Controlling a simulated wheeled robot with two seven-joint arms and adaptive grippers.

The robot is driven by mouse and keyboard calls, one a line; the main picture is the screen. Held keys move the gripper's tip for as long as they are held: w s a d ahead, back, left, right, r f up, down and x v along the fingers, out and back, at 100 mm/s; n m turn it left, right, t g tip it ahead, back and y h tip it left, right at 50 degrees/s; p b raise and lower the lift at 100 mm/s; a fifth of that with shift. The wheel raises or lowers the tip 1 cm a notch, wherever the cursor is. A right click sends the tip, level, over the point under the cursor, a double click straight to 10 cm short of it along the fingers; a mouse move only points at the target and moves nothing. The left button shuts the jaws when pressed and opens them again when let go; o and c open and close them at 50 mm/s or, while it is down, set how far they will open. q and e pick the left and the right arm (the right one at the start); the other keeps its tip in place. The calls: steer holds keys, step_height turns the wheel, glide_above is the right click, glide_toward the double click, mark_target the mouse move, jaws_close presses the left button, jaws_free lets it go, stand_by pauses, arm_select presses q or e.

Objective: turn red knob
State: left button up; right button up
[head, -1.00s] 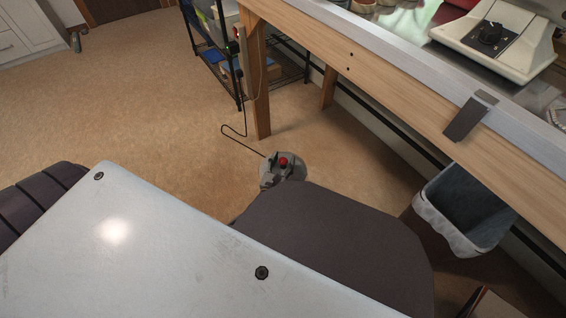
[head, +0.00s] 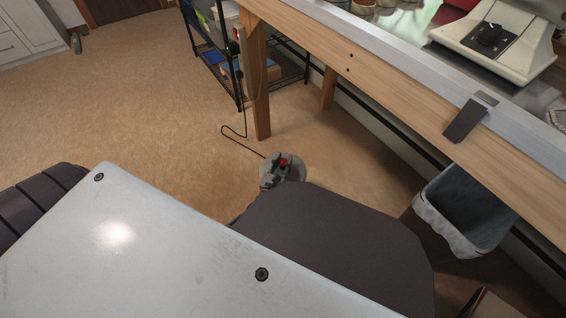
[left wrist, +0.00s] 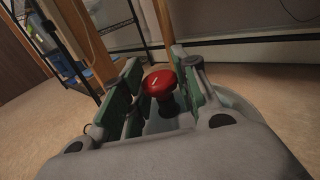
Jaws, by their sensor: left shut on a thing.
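The red knob (head: 283,162) sits on a round grey base (head: 298,164) low down by the floor. The same left gripper (left wrist: 160,95) fills the middle of the left wrist view. The fingers' exact contact with the knob is partly hidden. My right gripper is not in view.
A wooden workbench (head: 355,75) runs along the right, with a white device (head: 497,40) on top. A lined bin (head: 460,215) stands under it. A wire shelf (head: 222,50) is behind. A dark cable (head: 236,135) runs near the knob. Open floor (head: 130,95) lies left.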

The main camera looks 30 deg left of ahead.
arm_select(q)
steer(key=shift+a+m+g+h, duration=0.1)
steer(key=shift+m+g+h, duration=0.1)
steer(key=shift+m+h, duration=1.25)
steer(key=shift+m+g+h, duration=0.2)
steer(key=shift+m+h, duration=0.65)
steer(key=shift+h, duration=1.2)
steer(key=shift+w+m+g+h, duration=0.1)
steer(key=shift+m+g+h, duration=1)
steer(key=shift+h, duration=0.6)
steer(key=shift+w+m+g+h, duration=0.1)
steer(key=shift+m+g+h, duration=0.7)
steer(key=shift+m+h, duration=0.75)
steer(key=shift+m+g+h, duration=1.15)
steer(key=shift+g+h, duration=0.35)
steer(key=shift+h, duration=0.05)
steer(key=shift+r+m+g+h, duration=0.1)
steer(key=shift+m+g+h, duration=0.8)
steer(key=shift+g, duration=0.5)
steer(key=shift+m, duration=0.3)
steer(key=shift+m+g+h, duration=0.35)
steer(key=shift+m+g, duration=0.75)
steer(key=shift+g, duration=0.7)
steer(key=shift+m+g+h, duration=0.35)
steer(key=shift+m+g, duration=0.75)
steer(key=shift+g, duration=0.7)
steer(key=o, duration=0.9)
steer(key=shift+c, duration=0.2)
steer(key=shift+o, duration=0.9)
